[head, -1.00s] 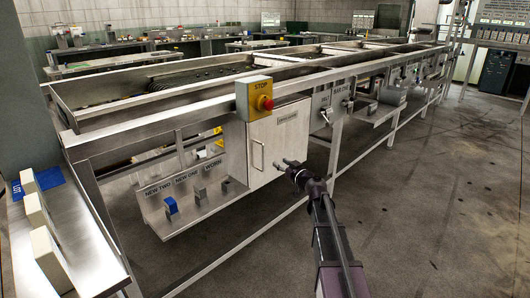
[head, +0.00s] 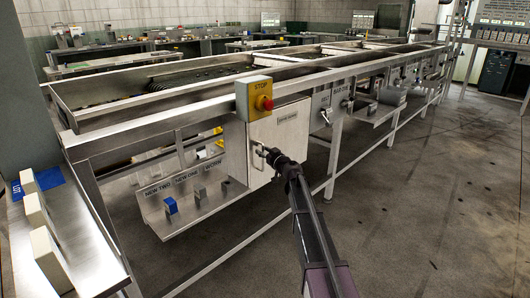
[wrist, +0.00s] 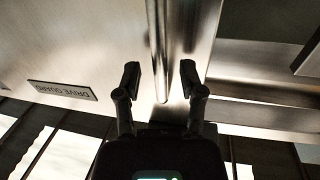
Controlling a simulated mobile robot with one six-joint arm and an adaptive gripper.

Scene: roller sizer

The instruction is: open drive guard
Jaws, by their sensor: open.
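The drive guard (head: 283,130) is a pale metal door with a label plate, closed on the side of the roller sizer; its label (wrist: 62,90) reads DRIVE GUARD upside down in the wrist view. Its upright bar handle (wrist: 159,50) stands near the door's edge. My gripper (wrist: 161,78) is open, with one finger on each side of the handle and gaps on both sides. In the head view my gripper (head: 265,152) is at the door's left part and covers most of the handle.
A yellow stop box (head: 254,98) with a red button sits just above and left of the door. A lower shelf (head: 200,208) with small blocks juts out at left. A white support leg (head: 333,155) stands right of the door. The floor in front is clear.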

